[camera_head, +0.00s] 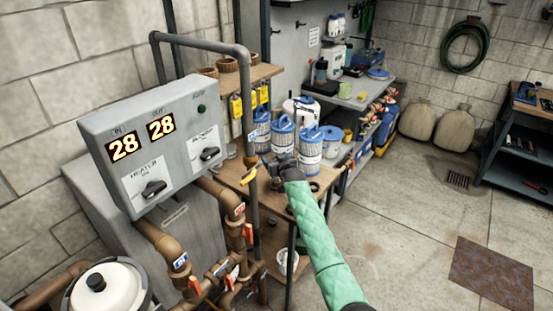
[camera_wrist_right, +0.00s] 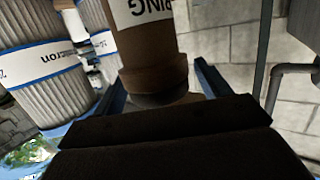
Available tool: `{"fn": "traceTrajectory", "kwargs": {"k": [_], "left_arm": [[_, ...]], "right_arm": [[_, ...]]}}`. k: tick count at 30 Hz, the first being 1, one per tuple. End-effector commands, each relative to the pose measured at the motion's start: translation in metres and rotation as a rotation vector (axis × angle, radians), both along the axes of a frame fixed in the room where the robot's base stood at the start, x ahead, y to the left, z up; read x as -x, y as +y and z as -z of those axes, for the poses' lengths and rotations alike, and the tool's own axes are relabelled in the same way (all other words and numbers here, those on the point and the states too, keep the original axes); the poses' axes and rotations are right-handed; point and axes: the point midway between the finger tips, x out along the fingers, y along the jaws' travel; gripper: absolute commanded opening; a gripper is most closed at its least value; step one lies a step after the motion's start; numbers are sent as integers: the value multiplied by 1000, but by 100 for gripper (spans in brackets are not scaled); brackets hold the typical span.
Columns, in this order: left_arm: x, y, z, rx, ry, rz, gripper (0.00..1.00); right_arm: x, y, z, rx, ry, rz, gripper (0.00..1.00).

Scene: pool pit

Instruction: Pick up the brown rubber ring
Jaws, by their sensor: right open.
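My right gripper (camera_head: 277,168), at the end of the green-sleeved arm, is over the small wooden table (camera_head: 237,172) in the head view. In the right wrist view its two blue fingers (camera_wrist_right: 160,78) stand apart. A brown cylindrical piece (camera_wrist_right: 153,68) with a white label partly reading "RING" shows between and beyond them; I cannot tell whether they touch it. A small dark ring shape (camera_head: 314,187) lies on the table right of the gripper; its colour and material are too small to tell. I cannot surely pick out the brown rubber ring. My left gripper is not in view.
Blue-and-white filter cartridges (camera_head: 283,136) stand close behind the gripper; one (camera_wrist_right: 42,75) fills the wrist view's left. The grey heater box (camera_head: 155,140) and brown pipes (camera_head: 160,240) crowd the left. A shelf with bottles stands behind. The floor (camera_head: 400,215) at right is mostly clear.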

Motion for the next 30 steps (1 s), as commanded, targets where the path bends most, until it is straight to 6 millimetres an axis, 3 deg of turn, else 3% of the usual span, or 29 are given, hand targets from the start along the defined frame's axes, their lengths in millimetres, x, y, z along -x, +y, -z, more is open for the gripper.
{"fn": "traceTrajectory", "kwargs": {"k": [11,19,30], "left_arm": [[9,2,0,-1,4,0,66],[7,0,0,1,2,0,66],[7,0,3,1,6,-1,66]], "right_arm": [[-6,2,2,0,0,0,76],[-6,2,2,0,0,1,29],[-6,2,-1,0,0,0,28]]}}
